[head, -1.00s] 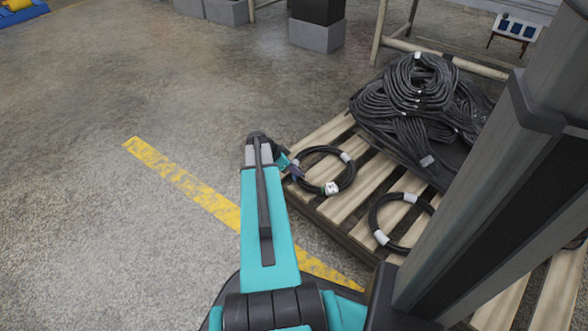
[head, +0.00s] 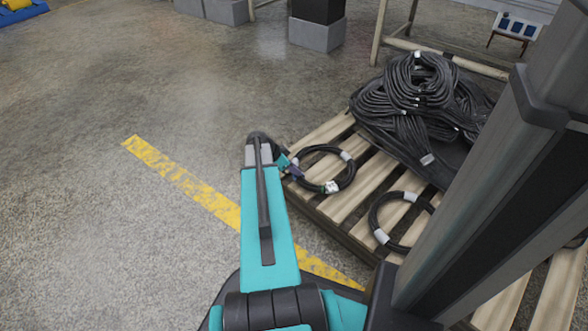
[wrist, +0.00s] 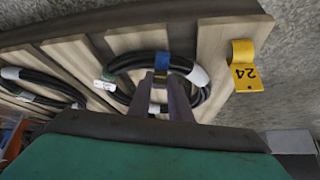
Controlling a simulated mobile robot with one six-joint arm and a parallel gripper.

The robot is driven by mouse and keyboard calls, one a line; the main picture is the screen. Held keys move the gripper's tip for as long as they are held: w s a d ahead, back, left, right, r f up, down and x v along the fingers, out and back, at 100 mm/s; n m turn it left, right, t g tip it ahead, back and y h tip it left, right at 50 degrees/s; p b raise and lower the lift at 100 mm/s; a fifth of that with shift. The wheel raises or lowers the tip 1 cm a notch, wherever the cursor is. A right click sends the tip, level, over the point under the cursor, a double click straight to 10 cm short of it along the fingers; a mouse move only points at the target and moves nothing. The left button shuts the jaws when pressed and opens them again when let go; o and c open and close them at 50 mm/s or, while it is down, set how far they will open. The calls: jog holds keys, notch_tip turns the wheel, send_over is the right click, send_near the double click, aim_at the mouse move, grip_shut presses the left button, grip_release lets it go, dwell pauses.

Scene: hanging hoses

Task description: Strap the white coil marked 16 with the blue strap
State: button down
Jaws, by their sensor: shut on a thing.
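A black coil with white bands (head: 350,172) lies flat on the wooden pallet near its left edge. It also shows in the wrist view (wrist: 202,76). A white tag with small green marks (head: 331,188) sits on its near side; I cannot read a 16 on it. A blue strap (wrist: 162,59) shows at the coil's edge in the wrist view, at my fingertips. My gripper (wrist: 161,82) is shut on this strap, against the coil. Whether the strap goes all the way round the coil is hidden. In the head view my wrist partly hides the gripper.
A second black coil with white bands (head: 374,222) lies nearer on the pallet (head: 352,196). A large heap of black hoses (head: 415,90) lies behind. The floor to the left is clear, with a yellow line (head: 180,182).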

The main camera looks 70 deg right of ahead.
jog(key=shift+f, duration=0.25)
dwell(0.4)
jog(key=c, duration=1.5)
grip_release()
jog(key=shift+c, duration=0.2)
jog(key=p+v, duration=0.5)
jog(key=v, duration=0.8)
jog(key=shift+a+r, duration=0.2)
jog(key=shift+r, duration=0.1)
jog(key=shift+w, duration=0.15)
